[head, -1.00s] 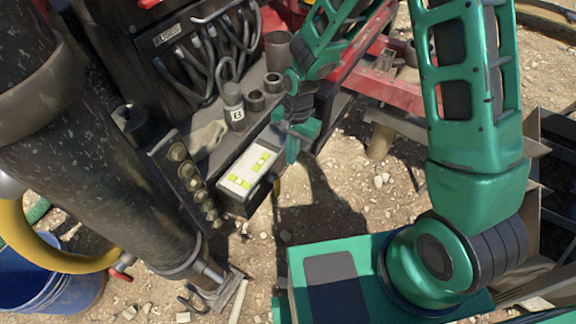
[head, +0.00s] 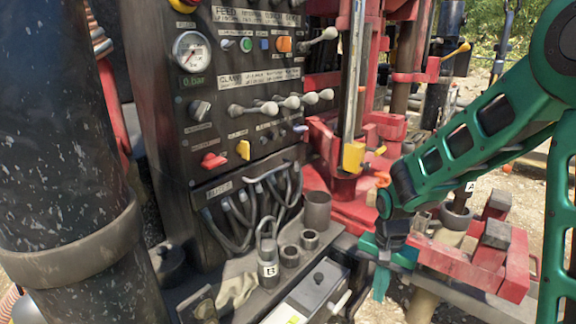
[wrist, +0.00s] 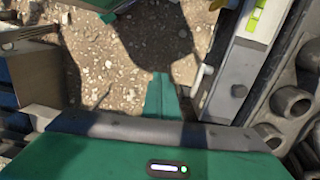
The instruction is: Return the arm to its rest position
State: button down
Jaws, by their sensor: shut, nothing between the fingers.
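My green arm (head: 478,135) reaches in from the right in the head view and bends down at the wrist. My gripper (head: 381,284) points downward beside the white-topped box at the shelf's edge, and its fingers are together and empty. In the wrist view the shut fingers (wrist: 161,95) hang over bare gravelly ground. The white-topped box (wrist: 245,60) is just right of them, apart from the fingers.
A control panel (head: 235,100) with levers and a gauge stands behind. Red steelwork (head: 470,262) lies right of the gripper. A thick dark column (head: 65,160) fills the left.

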jog(key=s+d+r, duration=1)
jog(key=d, duration=0.3)
jog(key=s+d+r, duration=0.2)
jog(key=s, duration=0.4)
jog(key=s+d+r+n, duration=0.1)
jog(key=s+d+r, duration=0.1)
jog(key=s, duration=0.4)
jog(key=shift+s+d+t, duration=0.3)
jog(key=shift+s+d, duration=0.05)
jog(key=shift+d, duration=0.05)
jog(key=shift+w+f, duration=0.2)
jog(key=shift+w, duration=0.45)
